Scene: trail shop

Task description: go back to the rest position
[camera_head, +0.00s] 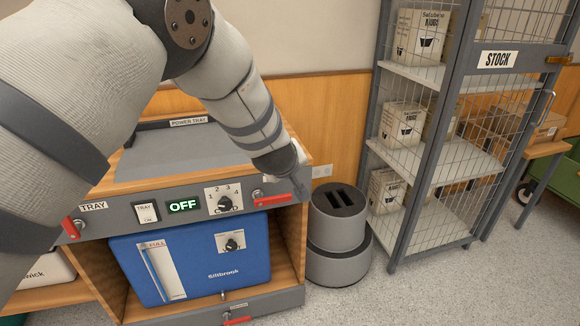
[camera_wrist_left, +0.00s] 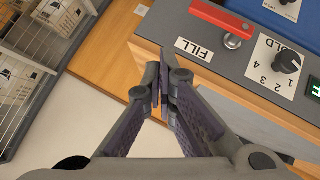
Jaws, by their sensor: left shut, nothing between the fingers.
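My left arm reaches across the head view from the left. My left gripper (camera_head: 300,185) is at the right front corner of the power tray unit (camera_head: 170,155), close to a red handle (camera_head: 272,199). In the left wrist view the gripper (camera_wrist_left: 164,85) has its fingers together, with nothing between them. A red lever (camera_wrist_left: 222,18) beside a FILL label (camera_wrist_left: 194,47) and a numbered dial (camera_wrist_left: 287,61) are beyond the fingers there. Whether the fingers touch the unit is hard to tell. My right gripper is in neither view.
A blue Stillbrook box (camera_head: 205,262) sits in the bay under the panel, which reads OFF (camera_head: 184,206). A grey round bin (camera_head: 337,215) stands right of the unit. A wire stock cage (camera_head: 455,150) with boxes stands farther right. Open floor (camera_head: 480,280) lies at the front right.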

